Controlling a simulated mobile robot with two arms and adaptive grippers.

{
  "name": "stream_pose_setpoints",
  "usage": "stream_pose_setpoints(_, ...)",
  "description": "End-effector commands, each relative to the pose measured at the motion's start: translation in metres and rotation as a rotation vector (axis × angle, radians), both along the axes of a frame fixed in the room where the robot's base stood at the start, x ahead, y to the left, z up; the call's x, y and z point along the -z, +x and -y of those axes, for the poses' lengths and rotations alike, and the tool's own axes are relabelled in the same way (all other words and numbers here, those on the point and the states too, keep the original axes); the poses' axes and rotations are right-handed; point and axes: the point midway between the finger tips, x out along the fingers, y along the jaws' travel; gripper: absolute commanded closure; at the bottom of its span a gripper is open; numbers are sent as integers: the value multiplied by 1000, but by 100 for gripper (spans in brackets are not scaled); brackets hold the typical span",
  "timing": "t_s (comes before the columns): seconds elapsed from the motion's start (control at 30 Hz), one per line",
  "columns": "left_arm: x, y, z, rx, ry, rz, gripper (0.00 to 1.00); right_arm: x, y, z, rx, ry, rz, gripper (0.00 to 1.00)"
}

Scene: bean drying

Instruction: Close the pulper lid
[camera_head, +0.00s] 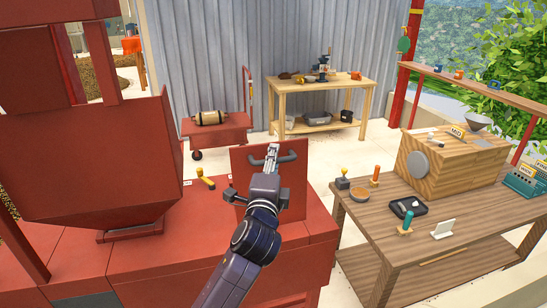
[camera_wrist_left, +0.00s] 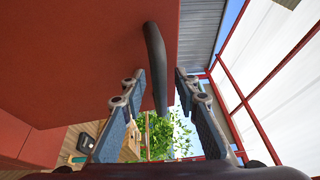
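The red pulper lid (camera_head: 240,163) stands raised and roughly upright on the red machine in the head view. It has a dark bar handle (camera_head: 287,158) near its top edge. In the left wrist view the lid's red face (camera_wrist_left: 75,60) fills the upper left, and the handle (camera_wrist_left: 154,55) runs between the fingers. My left gripper (camera_head: 270,156) is at the handle, partly covering it. In the wrist view its fingers (camera_wrist_left: 156,85) are apart, with visible gaps to the bar on both sides. My right gripper is in neither view.
The red hopper (camera_head: 85,160) stands left of the lid. A yellow-handled lever (camera_head: 205,179) is between them. A wooden workbench (camera_head: 440,225) with tools, a tray and a wooden box is on the right. A cart (camera_head: 215,132) and a lighter table (camera_head: 322,85) stand behind.

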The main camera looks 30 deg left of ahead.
Motion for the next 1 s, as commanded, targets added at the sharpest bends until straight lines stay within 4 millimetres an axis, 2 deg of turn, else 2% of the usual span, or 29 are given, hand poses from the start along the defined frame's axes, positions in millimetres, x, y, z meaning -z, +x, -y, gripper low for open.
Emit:
stream_pose_setpoints(0.23, 0, 1, -1, 0, 0, 0, 71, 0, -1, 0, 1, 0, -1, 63)
stream_pose_setpoints(0.5, 1, 1, 0, 0, 0, 0, 100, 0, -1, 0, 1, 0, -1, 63)
stream_pose_setpoints(1.0, 1, 5, -2, 0, 0, -1, 100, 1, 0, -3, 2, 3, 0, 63)
